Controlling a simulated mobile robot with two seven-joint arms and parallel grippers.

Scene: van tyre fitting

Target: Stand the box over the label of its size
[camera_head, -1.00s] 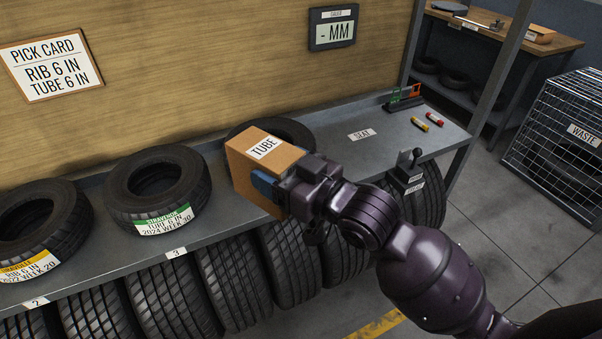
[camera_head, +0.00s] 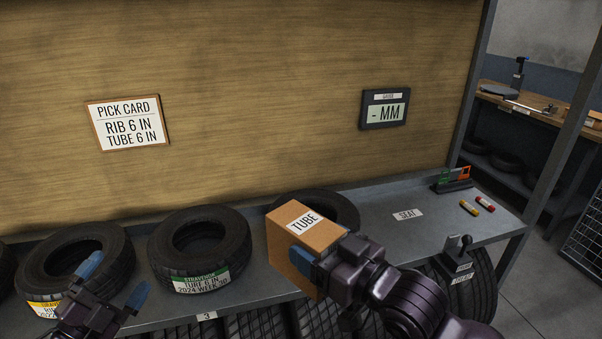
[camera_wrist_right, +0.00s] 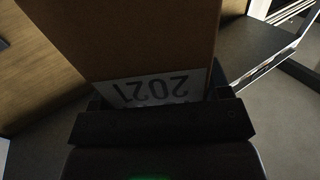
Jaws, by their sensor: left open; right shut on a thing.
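The brown cardboard box (camera_head: 288,240) has a white TUBE label on top. My right gripper (camera_head: 312,265) is shut on it, above the shelf's front edge and in front of a tyre. In the right wrist view the box (camera_wrist_right: 130,40) fills the middle, with a label reading 2021 upside down near the jaws. My left gripper (camera_head: 112,280) is open and empty, at the lower left in front of the left tyre. The pick card (camera_head: 127,122) on the board reads RIB 6 IN, TUBE 6 IN.
Tyres lie on the grey shelf: one (camera_head: 75,258) at left, one (camera_head: 200,245) with a green-striped label, one (camera_head: 325,210) behind the box. The SEAT label (camera_head: 408,215) has clear shelf around it. A gauge (camera_head: 385,109) reads "- MM". Two small tubes (camera_head: 476,207) lie at right.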

